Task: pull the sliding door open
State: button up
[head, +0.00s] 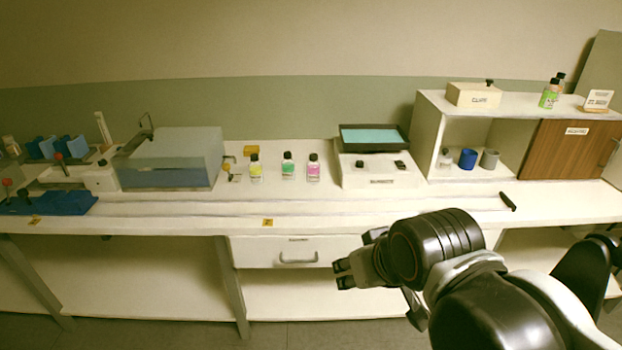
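The sliding door (565,151) is a brown wood-grain panel with a small white label. It covers the right half of a white shelf cabinet (428,137) on the bench at the right. A thin dark handle (609,152) shows near the door's right edge. The cabinet's left half is uncovered. My gripper (345,274) is in front of the bench, below the worktop and near the drawer, well to the left of the door and apart from it. It looks empty, but its finger opening is too small to judge.
The uncovered half holds a small bottle (446,158), a blue cup (467,159) and a grey cup (489,159). A box (474,95), green bottles (549,96) and a sign stand on top. A drawer (282,251) is below.

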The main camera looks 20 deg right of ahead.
aim_at(559, 149)
jog(key=i+j, duration=0.55)
jog(key=i, duration=0.2)
jog(key=z, duration=2.3)
jog(key=i+l+z, duration=0.15)
jog(key=i+z, duration=0.2)
jog(key=i, duration=0.15)
jog(key=i+z, duration=0.35)
jog(key=i, duration=0.15)
jog(key=i+j+z, duration=0.15)
jog(key=i+z, duration=0.2)
jog(key=i, duration=0.15)
